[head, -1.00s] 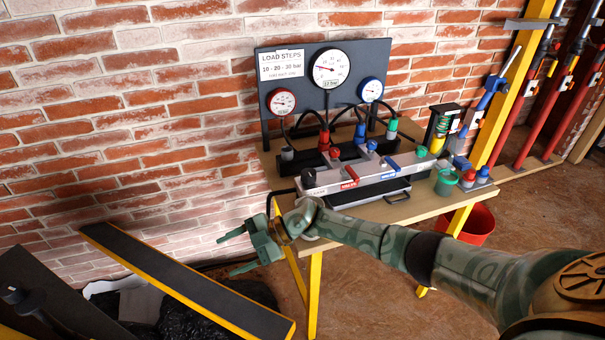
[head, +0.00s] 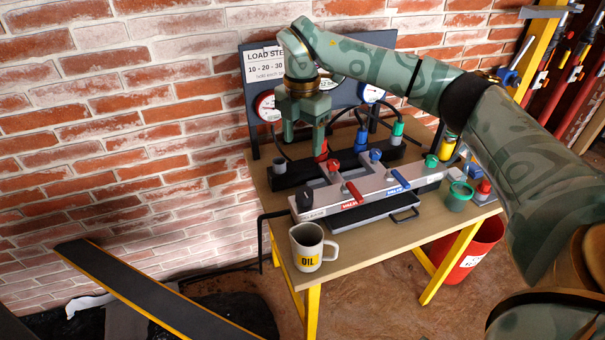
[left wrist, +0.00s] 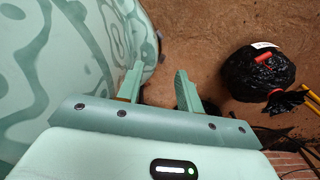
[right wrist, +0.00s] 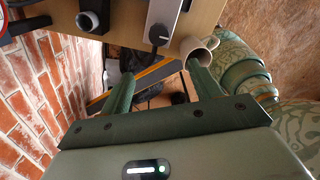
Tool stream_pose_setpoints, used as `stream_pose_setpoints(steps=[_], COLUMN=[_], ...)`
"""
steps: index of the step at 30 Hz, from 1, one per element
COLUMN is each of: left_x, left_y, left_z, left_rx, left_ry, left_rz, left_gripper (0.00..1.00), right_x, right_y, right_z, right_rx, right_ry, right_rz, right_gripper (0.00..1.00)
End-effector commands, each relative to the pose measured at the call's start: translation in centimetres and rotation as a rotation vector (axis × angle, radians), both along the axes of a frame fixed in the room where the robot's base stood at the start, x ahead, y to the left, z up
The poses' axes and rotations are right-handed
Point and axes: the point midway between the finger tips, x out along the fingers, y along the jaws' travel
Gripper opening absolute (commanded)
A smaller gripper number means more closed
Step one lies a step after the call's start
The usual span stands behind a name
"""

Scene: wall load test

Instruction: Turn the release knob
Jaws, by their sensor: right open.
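A grey valve block (head: 375,186) lies on the bench, with a red lever (head: 354,191) and a blue lever (head: 400,178). A black knob (head: 305,199) sits at its left end and also shows in the right wrist view (right wrist: 157,34). Red, blue and green knobs sit along its back; I cannot read which is the release knob. My right gripper (head: 304,143) points down above the bench's back left, behind the block, open and empty, apart from the black knob. My left gripper (left wrist: 158,85) is open and empty beside my own body, outside the head view.
A white OIL mug (head: 311,247) stands on the wooden bench's (head: 370,238) front left corner. The gauge panel (head: 253,110) with hoses stands behind, partly hidden by my arm. A green cup (head: 458,197) stands right. A red bucket (head: 470,252) is below.

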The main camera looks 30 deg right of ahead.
Motion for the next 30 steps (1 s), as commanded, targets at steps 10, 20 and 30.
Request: stream_pose_setpoints(steps=[10, 20, 30], left_x=[-2.9, -3.1, -3.1], left_y=[0.9, 0.9, 0.6], left_z=[-1.5, -4.0, -4.8], left_rx=[0.013, 0.012, 0.008], left_ry=[0.048, 0.060, 0.062], left_rz=[-0.005, -0.006, -0.004], left_gripper=[0.36, 0.36, 0.36], right_x=[-0.2, -0.3, -0.3], right_y=[-0.3, -0.3, -0.3], right_z=[-4.8, -13.0, -16.1], right_rx=[-0.012, -0.010, -0.010], right_ry=[0.004, 0.005, -0.002], right_rz=[-0.010, -0.010, -0.010], right_gripper=[0.63, 0.63, 0.63])
